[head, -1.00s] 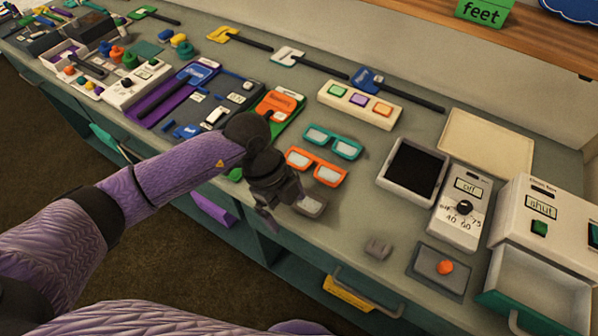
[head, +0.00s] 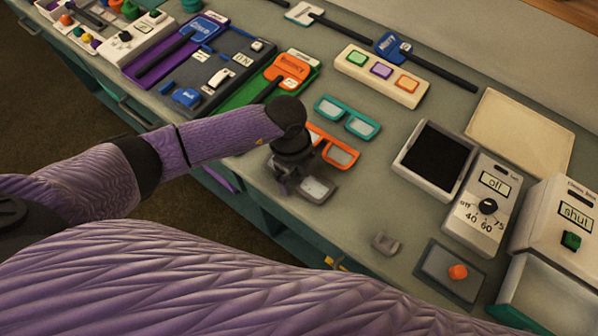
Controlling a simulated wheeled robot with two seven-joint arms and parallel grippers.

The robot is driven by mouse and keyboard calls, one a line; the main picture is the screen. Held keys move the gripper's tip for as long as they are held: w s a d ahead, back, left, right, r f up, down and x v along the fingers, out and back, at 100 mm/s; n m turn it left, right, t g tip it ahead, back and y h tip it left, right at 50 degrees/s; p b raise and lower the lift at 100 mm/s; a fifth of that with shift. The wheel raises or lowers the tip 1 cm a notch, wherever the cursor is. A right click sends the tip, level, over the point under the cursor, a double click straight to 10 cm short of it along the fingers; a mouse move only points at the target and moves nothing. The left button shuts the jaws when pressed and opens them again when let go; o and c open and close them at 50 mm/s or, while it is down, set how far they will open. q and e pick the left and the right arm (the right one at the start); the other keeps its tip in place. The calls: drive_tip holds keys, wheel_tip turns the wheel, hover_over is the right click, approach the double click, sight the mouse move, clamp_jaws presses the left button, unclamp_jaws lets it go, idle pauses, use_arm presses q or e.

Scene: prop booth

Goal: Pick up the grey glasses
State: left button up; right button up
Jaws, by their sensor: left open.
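The grey glasses (head: 317,188) lie on the grey counter near its front edge, in front of the orange glasses (head: 341,154). One pale lens with a grey rim shows; the rest is hidden behind my left gripper (head: 284,187). This gripper is open and points down at the left part of the grey glasses. I cannot tell whether it touches them. Teal glasses (head: 347,117) lie behind the orange ones. My right gripper is not in view.
A small grey block (head: 385,243) and a grey panel with an orange knob (head: 456,272) lie to the right. A black-faced tray (head: 434,163) and a dial box (head: 480,208) stand farther back. A green tray with an orange piece (head: 290,66) is behind my wrist.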

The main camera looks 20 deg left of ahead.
use_arm(q)
drive_tip(key=shift+r, duration=0.1)
drive_tip(key=c, duration=1.1)
